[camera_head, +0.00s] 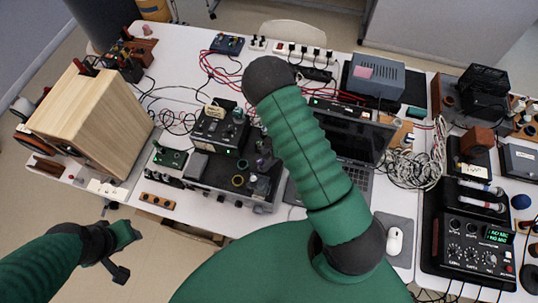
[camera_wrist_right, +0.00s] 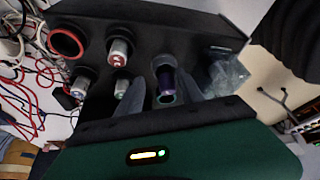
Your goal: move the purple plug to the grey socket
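In the right wrist view the purple plug (camera_wrist_right: 166,82) stands between the two grey fingers of my right gripper (camera_wrist_right: 160,93). The fingers are apart, with a visible gap on the plug's left side. A grey rounded opening (camera_wrist_right: 160,62) shows right behind the plug on the dark panel. I cannot tell whether it is the grey socket or whether the plug sits in it. In the head view my raised right arm hides most of its gripper. My left gripper (camera_head: 119,258) hangs at the left, off the table's front edge and away from the panel; its finger opening is unclear.
The dark panel (camera_wrist_right: 90,22) also carries a red-ringed socket (camera_wrist_right: 66,42) and several other plugs (camera_wrist_right: 119,50). A clear object (camera_wrist_right: 226,72) is right of the fingers. A wooden speaker (camera_head: 95,118), laptop (camera_head: 352,140), mouse (camera_head: 395,240) and loose cables crowd the table.

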